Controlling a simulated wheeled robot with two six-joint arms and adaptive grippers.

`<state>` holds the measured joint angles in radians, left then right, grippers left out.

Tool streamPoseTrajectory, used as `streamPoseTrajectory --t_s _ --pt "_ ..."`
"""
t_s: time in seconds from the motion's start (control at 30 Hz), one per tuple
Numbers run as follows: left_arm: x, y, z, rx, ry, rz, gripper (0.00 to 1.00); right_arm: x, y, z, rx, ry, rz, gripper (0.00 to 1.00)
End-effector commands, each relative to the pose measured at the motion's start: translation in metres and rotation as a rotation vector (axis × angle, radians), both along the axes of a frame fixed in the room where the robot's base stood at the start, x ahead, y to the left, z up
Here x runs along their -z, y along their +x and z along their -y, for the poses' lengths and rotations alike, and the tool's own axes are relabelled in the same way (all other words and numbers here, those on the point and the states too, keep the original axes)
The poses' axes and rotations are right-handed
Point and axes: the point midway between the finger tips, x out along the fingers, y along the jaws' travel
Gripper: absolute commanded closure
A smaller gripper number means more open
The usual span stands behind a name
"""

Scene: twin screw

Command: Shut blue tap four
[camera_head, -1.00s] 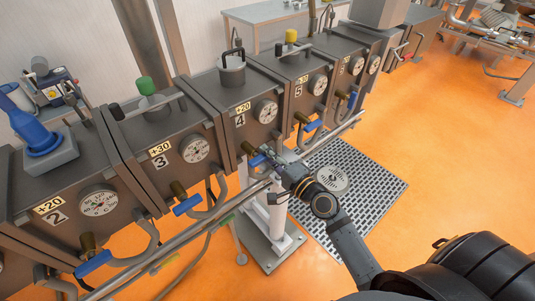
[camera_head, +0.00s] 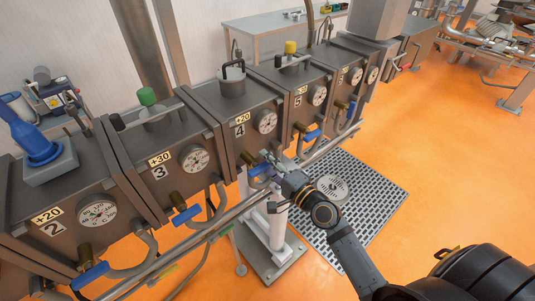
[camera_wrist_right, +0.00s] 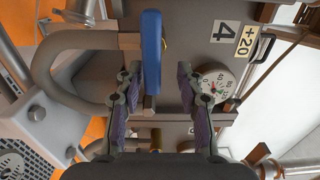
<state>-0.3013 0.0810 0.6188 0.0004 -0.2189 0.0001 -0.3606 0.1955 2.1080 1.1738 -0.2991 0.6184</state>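Blue tap four has a blue lever handle (camera_wrist_right: 152,48), which stands lengthwise between the spread fingers in the right wrist view. In the head view the handle (camera_head: 258,171) is below the box labelled 4 and mostly hidden by my gripper. My right gripper (camera_head: 270,163) is at this tap. In the wrist view my right gripper (camera_wrist_right: 160,82) is open, with one finger on each side of the handle and gaps visible. Whether the fingertips reach past the handle is hard to tell. My left gripper is not in view.
Box 4 carries a round gauge (camera_head: 265,121) above the tap. Neighbouring blue taps three (camera_head: 186,214) and five (camera_head: 312,135) stand on either side. A metal rail (camera_head: 225,217) runs along the front under the boxes. A curved grey pipe (camera_wrist_right: 50,65) lies close to the left finger.

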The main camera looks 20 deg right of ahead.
Motion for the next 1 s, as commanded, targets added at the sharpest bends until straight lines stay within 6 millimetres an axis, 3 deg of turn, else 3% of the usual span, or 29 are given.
streamPoseTrajectory --t_s 0.5,0.7,1.0 --pt "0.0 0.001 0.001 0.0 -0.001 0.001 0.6 -0.084 0.0 0.0 -0.001 -0.005 0.005 0.62" --pt "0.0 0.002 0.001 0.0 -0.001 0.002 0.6 -0.092 0.0 0.0 0.002 0.0 0.0 0.62" --pt "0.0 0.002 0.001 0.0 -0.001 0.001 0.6 -0.085 0.002 0.003 0.008 -0.011 -0.009 0.62"
